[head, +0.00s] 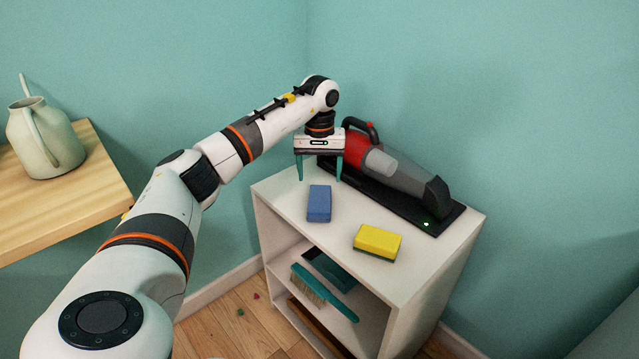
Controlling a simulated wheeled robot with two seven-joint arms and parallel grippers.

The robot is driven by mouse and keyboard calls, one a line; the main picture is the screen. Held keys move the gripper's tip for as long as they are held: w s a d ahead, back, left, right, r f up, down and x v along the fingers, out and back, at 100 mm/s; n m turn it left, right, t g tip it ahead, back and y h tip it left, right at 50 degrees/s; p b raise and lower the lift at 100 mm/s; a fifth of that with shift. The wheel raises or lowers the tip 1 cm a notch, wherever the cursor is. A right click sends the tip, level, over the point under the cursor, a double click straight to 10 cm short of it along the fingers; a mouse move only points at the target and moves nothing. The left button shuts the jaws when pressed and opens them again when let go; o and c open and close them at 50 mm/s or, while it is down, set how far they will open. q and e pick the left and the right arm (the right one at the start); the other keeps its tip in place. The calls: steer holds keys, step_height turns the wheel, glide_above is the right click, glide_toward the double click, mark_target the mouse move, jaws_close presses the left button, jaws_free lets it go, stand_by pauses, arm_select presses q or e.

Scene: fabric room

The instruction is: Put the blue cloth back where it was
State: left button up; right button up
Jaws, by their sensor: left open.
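The blue cloth (319,204) is a folded, block-like piece lying on the white top of a small shelf unit (290,217), near its left front part. My left gripper (320,178) points down just behind and above the cloth. Its two teal fingers are apart with nothing between them. The fingers look clear of the cloth, though the exact height above the top is hard to tell. My right gripper is not in view.
A yellow and green sponge (378,241) lies to the cloth's right. A red and grey handheld vacuum (400,176) sits on a black base behind. A brush (309,284) is on the shelf below. A watering can (45,138) stands on a wooden surface (95,185) at left.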

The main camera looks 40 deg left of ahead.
arm_select(q)
step_height(320, 180, up, 5)
steer(key=shift+f+p, duration=0.1)
steer(key=shift+p, duration=0.3)
stand_by(0.4)
